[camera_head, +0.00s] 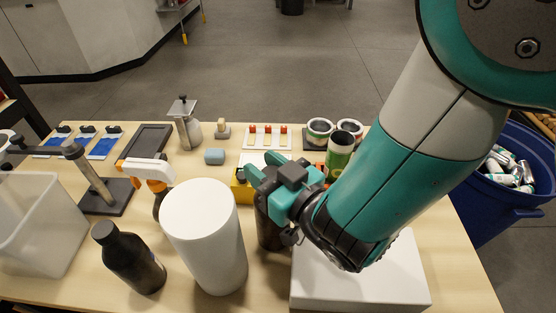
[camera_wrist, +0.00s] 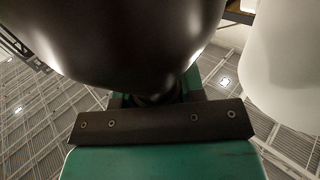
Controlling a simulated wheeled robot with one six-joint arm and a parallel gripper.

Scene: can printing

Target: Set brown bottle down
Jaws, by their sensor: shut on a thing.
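My gripper (camera_head: 274,188) is shut on a dark brown bottle (camera_head: 268,228). In the head view the bottle shows below and behind the gripper, between a tall white cylinder and a white block, and its upper part is covered by the gripper. Whether its base touches the table (camera_head: 180,278) cannot be told. In the wrist view the dark bottle (camera_wrist: 125,40) fills the upper middle, close above the gripper (camera_wrist: 160,120). Another dark bottle (camera_head: 128,260) stands at the front left of the table, left of the white cylinder.
The white cylinder (camera_head: 204,240) is close left of the held bottle. The white block (camera_head: 375,280) lies to the right, under my arm. A yellow box (camera_head: 242,190) and green can (camera_head: 340,152) are behind. A clear bin (camera_head: 40,225) stands left; a blue bin (camera_head: 500,205) is right.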

